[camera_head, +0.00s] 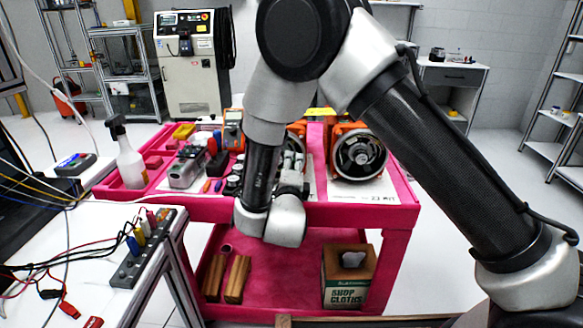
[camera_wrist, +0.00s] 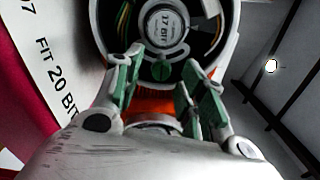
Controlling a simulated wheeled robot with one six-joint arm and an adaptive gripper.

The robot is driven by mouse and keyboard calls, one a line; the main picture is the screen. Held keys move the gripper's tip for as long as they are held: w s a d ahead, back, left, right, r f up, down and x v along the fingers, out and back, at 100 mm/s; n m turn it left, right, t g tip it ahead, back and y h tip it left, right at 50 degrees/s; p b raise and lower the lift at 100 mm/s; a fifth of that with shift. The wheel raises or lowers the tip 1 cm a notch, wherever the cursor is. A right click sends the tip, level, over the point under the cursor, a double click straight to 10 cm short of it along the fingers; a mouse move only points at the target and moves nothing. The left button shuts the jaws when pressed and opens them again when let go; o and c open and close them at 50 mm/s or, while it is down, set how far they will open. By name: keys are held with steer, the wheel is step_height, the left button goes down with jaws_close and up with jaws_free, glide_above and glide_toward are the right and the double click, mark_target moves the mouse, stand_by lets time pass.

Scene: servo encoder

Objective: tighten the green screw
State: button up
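My gripper (camera_wrist: 163,76) is open, with one green-padded finger to each side of the screw. I see nothing held between the fingers, and I cannot tell whether a fingertip touches the screw or housing. In the head view, this servo (camera_head: 297,131) is mostly hidden behind my arm, and the screw cannot be made out.
A second orange servo (camera_head: 360,155) stands to the right on the pink cart (camera_head: 402,212). Tools and small parts crowd the cart's left, with a spray bottle (camera_head: 128,160). A printed sheet (camera_wrist: 45,65) reads "FIT 20 BIT". A white table (camera_head: 95,235) stands front left.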

steer(key=shift+s, duration=0.1)
steer(key=s, duration=1.1)
steer(key=shift+s+a, duration=0.2)
steer(key=shift+s, duration=0.2)
